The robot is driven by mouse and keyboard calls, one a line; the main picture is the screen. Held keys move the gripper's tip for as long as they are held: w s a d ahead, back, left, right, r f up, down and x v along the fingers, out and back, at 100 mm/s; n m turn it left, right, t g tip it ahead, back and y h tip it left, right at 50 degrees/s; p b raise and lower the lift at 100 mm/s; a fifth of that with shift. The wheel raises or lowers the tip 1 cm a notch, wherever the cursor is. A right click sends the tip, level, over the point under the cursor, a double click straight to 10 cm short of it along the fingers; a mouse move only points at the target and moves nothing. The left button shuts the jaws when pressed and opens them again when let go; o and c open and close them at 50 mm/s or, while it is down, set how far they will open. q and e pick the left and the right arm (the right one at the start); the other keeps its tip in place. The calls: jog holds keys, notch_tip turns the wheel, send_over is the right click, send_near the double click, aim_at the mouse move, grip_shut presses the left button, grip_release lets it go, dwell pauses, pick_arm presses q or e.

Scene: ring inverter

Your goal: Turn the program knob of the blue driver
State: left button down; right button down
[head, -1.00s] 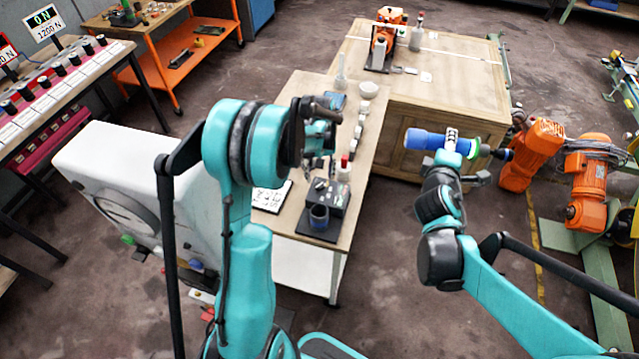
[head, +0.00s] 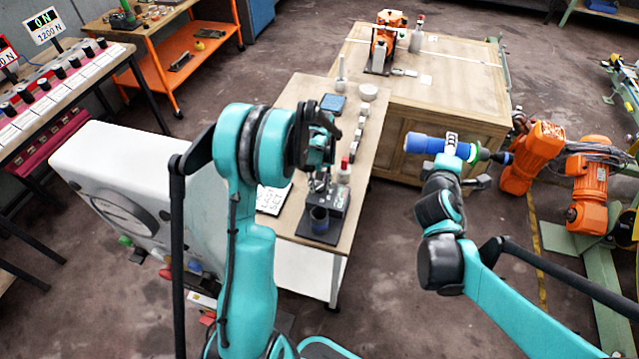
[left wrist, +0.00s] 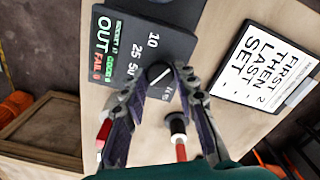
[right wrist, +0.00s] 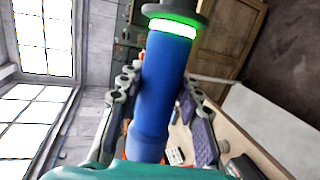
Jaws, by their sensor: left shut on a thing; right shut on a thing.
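The blue driver (head: 425,144) is a blue cylinder with a lit green ring (right wrist: 174,27) and a dark nose. My right gripper (head: 455,153) is shut around its body and holds it up, clear of the tables. A dark box (left wrist: 132,45) with a display reading OUT and FAIL bears a round black knob (left wrist: 160,75) with a white pointer line, beside printed numbers. In the head view the box (head: 338,196) stands on the narrow bench. My left gripper (left wrist: 160,82) points down and is shut on the knob, one finger on each side.
A white card (left wrist: 266,65) lies beside the box. A red-capped bottle (head: 344,170) stands close behind. The floor between the bench (head: 290,225) and my right arm is clear.

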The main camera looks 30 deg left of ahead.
pick_arm(q)
jog(key=m+b, duration=0.1)
jog(key=m, duration=0.2)
jog(key=shift+m, duration=0.4)
pick_arm(e)
jog(key=shift+f, duration=0.5)
pick_arm(q)
jog(key=shift+m+b, duration=0.35)
jog(key=shift+m, duration=1.55)
pick_arm(e)
jog(key=shift+f, duration=0.3)
pick_arm(q)
jog(key=c, duration=1.2)
grip_release()
jog(key=shift+r, duration=0.1)
